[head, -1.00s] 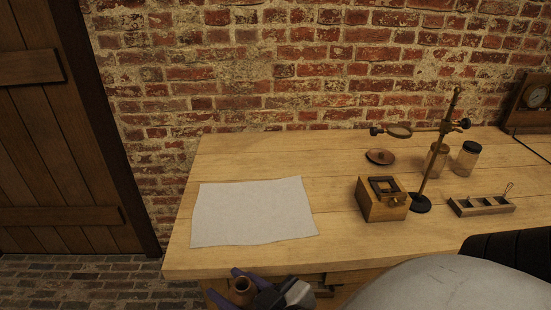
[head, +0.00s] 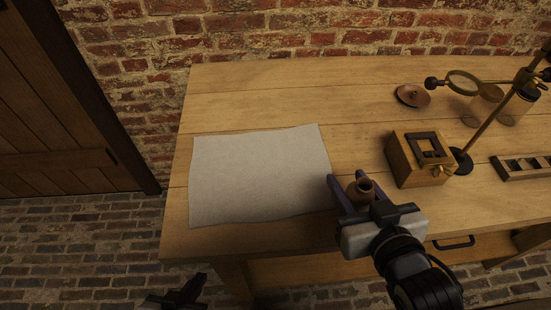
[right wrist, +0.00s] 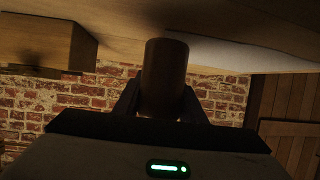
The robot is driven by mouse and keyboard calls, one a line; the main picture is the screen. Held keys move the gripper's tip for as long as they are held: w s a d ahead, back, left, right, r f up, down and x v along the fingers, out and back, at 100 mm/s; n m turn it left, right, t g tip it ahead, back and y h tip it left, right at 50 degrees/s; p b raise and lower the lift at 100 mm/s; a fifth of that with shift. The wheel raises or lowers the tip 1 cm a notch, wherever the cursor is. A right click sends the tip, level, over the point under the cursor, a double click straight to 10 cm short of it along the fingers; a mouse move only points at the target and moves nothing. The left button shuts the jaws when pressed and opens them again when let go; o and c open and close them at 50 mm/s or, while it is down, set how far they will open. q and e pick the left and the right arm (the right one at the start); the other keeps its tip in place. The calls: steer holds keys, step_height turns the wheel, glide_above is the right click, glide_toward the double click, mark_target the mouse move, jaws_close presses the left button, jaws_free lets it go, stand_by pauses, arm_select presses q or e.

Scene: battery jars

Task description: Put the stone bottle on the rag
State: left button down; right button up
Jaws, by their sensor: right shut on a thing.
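The stone bottle is a small brown bottle (head: 364,186) with an open round mouth facing up. My right gripper (head: 352,192) is shut on it, with purple fingers at its sides, by the table's front edge. The bottle also shows between the dark fingers in the right wrist view (right wrist: 164,75). The rag (head: 258,172) is a flat whitish cloth on the table, just left of the bottle; part of it shows in the right wrist view (right wrist: 225,54). My left gripper (head: 185,292) is dark, low at the bottom edge, off the table; its jaws are unclear.
A wooden box with a framed top (head: 419,158) stands right of the bottle. Behind it are a reddish-brown round lid (head: 413,96) and a magnifier stand (head: 492,115) beside glass jars. A compartment tray (head: 524,167) lies at the right. The table behind the rag is clear.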

steer(key=w+a+r+n+g+y, duration=0.2)
steer(key=w+a+r+n+y, duration=0.3)
steer(key=a, duration=0.5)
steer(key=w+a+r+n+g+y, duration=0.2)
steer(key=w+a+n+y, duration=0.2)
steer(key=w+a, duration=0.5)
steer(key=shift+g, duration=0.4)
steer(key=f, duration=0.1)
steer(key=s+f+b, duration=0.1)
steer(key=f, duration=0.3)
steer(key=shift+s+a+f, duration=0.1)
steer(key=shift+s+a, duration=0.05)
steer(key=shift+a, duration=0.15)
steer(key=shift+f, duration=0.6)
step_height(320, 180, down, 4)
steer(key=shift+r+b, duration=0.25)
steer(key=shift+b, duration=0.15)
arm_select(q)
steer(key=shift+d+f, duration=0.2)
steer(key=shift+f, duration=0.35)
